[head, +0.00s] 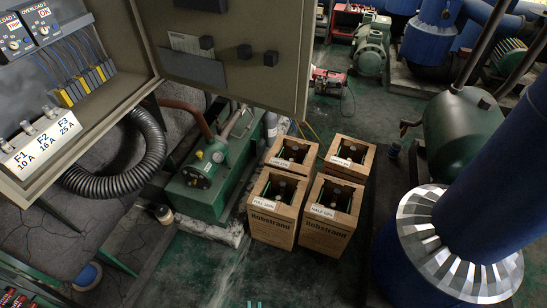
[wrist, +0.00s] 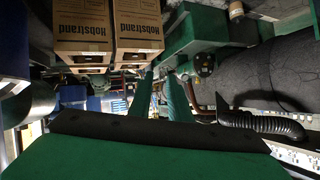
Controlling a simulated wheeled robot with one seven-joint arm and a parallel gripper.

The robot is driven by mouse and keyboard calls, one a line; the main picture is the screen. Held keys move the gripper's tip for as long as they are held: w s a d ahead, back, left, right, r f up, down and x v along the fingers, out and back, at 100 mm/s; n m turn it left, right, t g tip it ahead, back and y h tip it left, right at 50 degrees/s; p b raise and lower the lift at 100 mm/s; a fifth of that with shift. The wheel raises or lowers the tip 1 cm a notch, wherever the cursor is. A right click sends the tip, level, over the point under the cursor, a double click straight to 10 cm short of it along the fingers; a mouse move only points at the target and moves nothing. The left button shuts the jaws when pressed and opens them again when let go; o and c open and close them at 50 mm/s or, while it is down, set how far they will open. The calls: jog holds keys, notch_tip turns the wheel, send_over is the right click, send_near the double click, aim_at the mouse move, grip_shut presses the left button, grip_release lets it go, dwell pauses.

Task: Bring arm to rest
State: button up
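My gripper (head: 255,304) shows only as two small teal fingertips at the bottom edge of the head view, over the green floor. In the wrist view its two green fingers (wrist: 158,76) reach forward with a gap between them, and I see nothing held. The gripper is apart from the cartons. The rest of my arm is out of the head view.
Several open Hobstrand cartons (head: 324,225) stand mid-floor, holding dark cylinders. A green machine (head: 209,190) and an open electrical cabinet (head: 130,98) with a corrugated hose (head: 150,150) are left. A blue column with a metal collar (head: 470,245) is right. Floor in front is clear.

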jog(key=s+d+r+t, duration=0.1)
jog(key=s+d+r, duration=0.1)
jog(key=r, duration=0.4)
jog(key=s+d+r+n+t, duration=0.1)
jog(key=s+d+r, duration=0.1)
jog(key=s+r, duration=0.2)
jog(key=s+d+r+t+h, duration=0.1)
jog(key=s+r, duration=0.3)
jog(key=r, duration=0.6)
jog(key=shift+d+n, duration=0.4)
jog(key=shift+d, duration=0.2)
